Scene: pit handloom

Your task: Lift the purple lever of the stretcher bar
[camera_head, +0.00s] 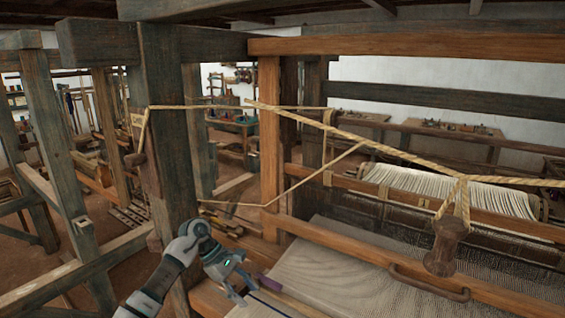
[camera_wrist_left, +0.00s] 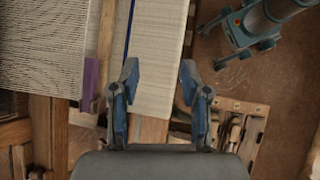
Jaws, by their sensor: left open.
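The purple lever (camera_head: 268,283) shows as a short purple piece at the near left edge of the cloth in the head view. It also shows in the left wrist view (camera_wrist_left: 91,78), upright in the picture beside a narrow wooden bar (camera_wrist_left: 106,50), which seems to be the stretcher bar. My left gripper (camera_head: 242,287) is just left of the lever in the head view. In the left wrist view its jaws (camera_wrist_left: 159,78) are spread and empty, and the lever lies outside them, left of the left finger. A teal-and-grey gripper (camera_wrist_left: 243,45), apparently my right, shows at upper right there; its jaw state is unclear.
Woven cloth (camera_head: 320,268) spreads right of my left gripper. A thick loom post (camera_head: 172,130) stands close behind my left arm. Ropes (camera_head: 395,150) cross above the cloth, with a wooden piece (camera_head: 446,245) hanging from them. A wooden tray (camera_wrist_left: 235,118) lies at right in the wrist view.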

